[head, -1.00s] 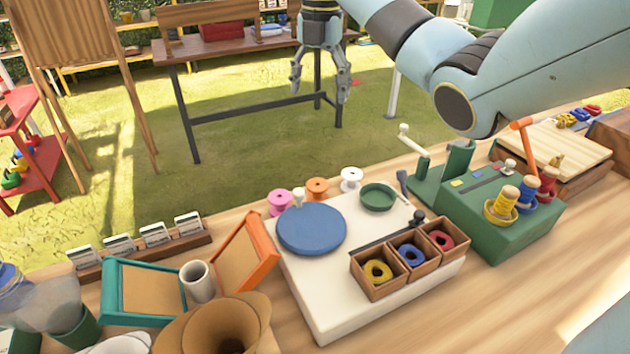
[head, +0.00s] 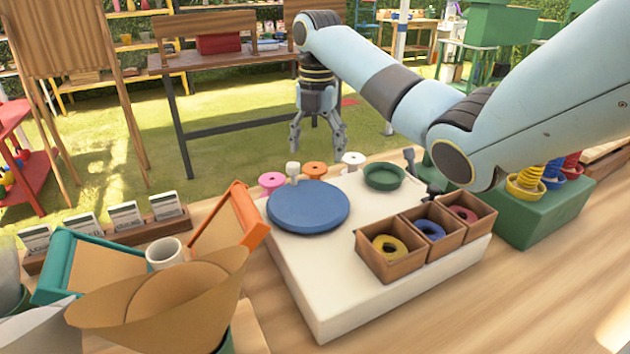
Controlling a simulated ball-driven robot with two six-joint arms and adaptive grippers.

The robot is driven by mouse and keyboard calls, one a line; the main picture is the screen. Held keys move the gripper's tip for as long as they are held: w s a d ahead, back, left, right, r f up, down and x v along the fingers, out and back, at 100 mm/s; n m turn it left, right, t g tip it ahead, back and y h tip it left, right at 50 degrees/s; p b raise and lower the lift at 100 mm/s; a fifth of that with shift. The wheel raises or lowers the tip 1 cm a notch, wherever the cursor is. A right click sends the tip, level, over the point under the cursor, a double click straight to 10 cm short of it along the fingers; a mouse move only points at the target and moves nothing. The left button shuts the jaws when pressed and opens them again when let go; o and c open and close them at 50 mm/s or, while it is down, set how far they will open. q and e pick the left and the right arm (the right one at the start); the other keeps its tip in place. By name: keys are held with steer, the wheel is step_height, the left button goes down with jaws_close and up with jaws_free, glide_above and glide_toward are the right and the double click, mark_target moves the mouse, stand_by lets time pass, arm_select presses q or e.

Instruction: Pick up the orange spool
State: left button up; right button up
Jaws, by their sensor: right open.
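The orange spool (head: 315,170) stands behind the white board, between a pink spool (head: 271,182) and a white spool (head: 353,160). Its lower part is partly hidden by the board and the blue disc. My right gripper (head: 318,150) hangs from above with its fingers pointing down and spread. It is open and empty, and in the picture its fingertips are just above the orange spool. I cannot tell the exact gap. My left gripper is not in view.
The white board (head: 310,300) carries a blue disc (head: 308,206), a green dish (head: 384,177) and wooden boxes (head: 390,268) with coloured rings. A small white peg (head: 292,170) stands close left of the orange spool. A green block (head: 540,220) is at right.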

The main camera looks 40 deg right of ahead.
mark_target(316, 167)
step_height(316, 167, down, 5)
steer(key=shift+a+f+b, duration=0.1)
steer(key=shift+b, duration=0.2)
steer(key=c, duration=1.2)
steer(key=shift+o, duration=0.2)
